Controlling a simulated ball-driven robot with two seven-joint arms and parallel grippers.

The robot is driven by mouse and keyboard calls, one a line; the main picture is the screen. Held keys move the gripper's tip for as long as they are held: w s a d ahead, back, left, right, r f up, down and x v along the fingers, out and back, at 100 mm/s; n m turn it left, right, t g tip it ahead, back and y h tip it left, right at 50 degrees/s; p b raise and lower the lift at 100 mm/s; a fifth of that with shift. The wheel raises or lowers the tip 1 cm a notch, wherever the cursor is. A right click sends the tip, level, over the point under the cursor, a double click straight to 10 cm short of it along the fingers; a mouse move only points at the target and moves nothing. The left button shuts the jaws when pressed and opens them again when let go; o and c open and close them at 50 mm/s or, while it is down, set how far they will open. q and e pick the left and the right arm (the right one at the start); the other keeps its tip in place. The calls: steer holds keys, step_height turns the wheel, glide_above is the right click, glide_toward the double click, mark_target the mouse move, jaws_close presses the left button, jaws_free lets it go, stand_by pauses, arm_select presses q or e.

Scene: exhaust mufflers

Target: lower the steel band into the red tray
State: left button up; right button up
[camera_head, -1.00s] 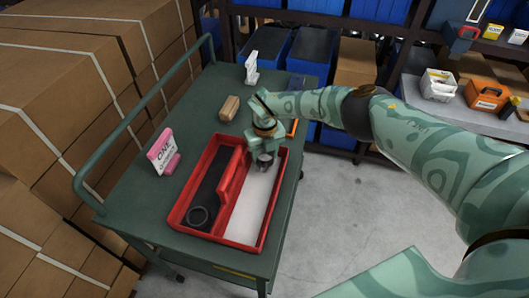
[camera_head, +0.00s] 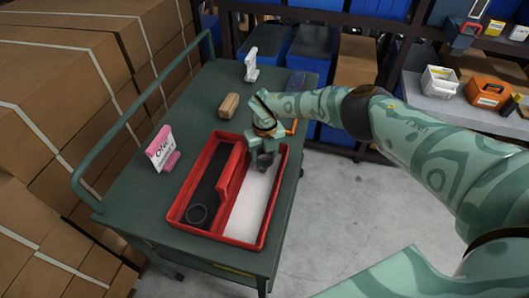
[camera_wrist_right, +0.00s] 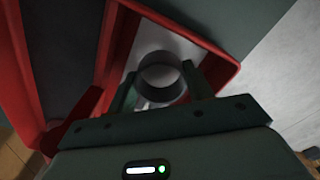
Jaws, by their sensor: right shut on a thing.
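The red tray (camera_head: 233,241) lies on the green cart and has a dark left compartment and a white right compartment. My right gripper (camera_head: 263,166) points down over the far end of the white compartment. In the right wrist view the gripper (camera_wrist_right: 162,88) is shut on the steel band (camera_wrist_right: 160,66), a short grey ring between its two fingers. White floor of the tray shows through and around the ring. Whether the band touches that floor I cannot tell. In the head view the fingers mostly hide the band. My left gripper is not in view.
A dark ring (camera_head: 197,213) lies in the near end of the dark compartment. The tray's raised red divider (camera_head: 229,175) stands close to the gripper's left. A pink-and-white box (camera_head: 162,147), a brown block (camera_head: 230,106) and a white object (camera_head: 251,65) stand on the cart (camera_head: 196,118).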

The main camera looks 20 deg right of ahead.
mark_target(265, 153)
steer(key=shift+f+b, duration=0.4)
steer(key=shift+f, duration=0.2)
stand_by(0.4)
steer(key=o, duration=1.1)
step_height(265, 153, up, 16)
steer(key=p, duration=0.4)
steer(key=shift+r+p, duration=0.2)
steer(key=shift+p, duration=0.2)
steer(key=shift+f, duration=0.1)
